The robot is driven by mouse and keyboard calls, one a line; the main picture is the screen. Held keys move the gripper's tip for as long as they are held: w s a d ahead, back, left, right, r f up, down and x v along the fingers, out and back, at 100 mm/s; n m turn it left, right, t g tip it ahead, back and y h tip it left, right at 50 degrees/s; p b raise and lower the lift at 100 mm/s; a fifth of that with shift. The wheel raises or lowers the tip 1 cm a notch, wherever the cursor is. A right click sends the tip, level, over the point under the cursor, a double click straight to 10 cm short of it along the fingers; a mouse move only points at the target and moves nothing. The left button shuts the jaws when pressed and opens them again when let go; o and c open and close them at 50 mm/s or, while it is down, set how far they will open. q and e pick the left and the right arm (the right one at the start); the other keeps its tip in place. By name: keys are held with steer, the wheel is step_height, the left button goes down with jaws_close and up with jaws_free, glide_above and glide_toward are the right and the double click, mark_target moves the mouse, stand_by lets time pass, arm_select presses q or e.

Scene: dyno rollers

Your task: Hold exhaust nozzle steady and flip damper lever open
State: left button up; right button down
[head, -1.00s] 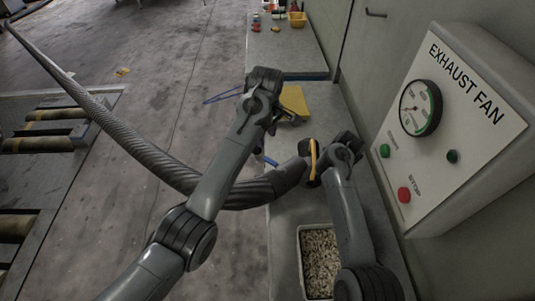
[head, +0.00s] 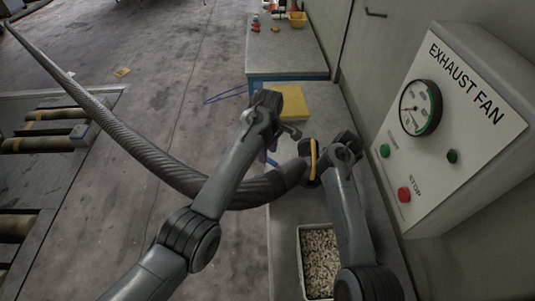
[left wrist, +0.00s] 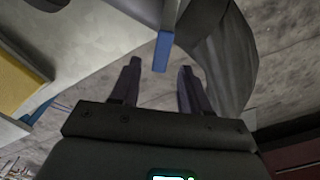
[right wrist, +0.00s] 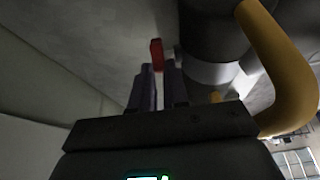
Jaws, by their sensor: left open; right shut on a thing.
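The exhaust nozzle (head: 283,178) is the dark end of a ribbed grey hose, with a yellow handle (head: 313,160) on it. The handle also shows in the right wrist view (right wrist: 283,70). My right gripper (right wrist: 159,68) is shut on a red tab (right wrist: 156,50) beside the nozzle; in the head view its fingers are mostly hidden. My left gripper (head: 292,130) is above the nozzle, open. In the left wrist view a blue-tipped lever (left wrist: 162,50) shows between its open fingers (left wrist: 160,72), not gripped. In the head view the lever (head: 271,160) is mostly hidden by my left arm.
The exhaust fan panel (head: 450,130) is on the wall at right. A tray of pale pieces (head: 301,262) stands on the grey bench (head: 283,235). A yellow block (head: 291,100) lies farther back. The ribbed hose (head: 130,135) runs to the upper left over the floor.

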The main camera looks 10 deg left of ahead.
arm_select(q)
steer(key=shift+f, duration=0.9)
steer(key=shift+c, duration=0.4)
jaws_close()
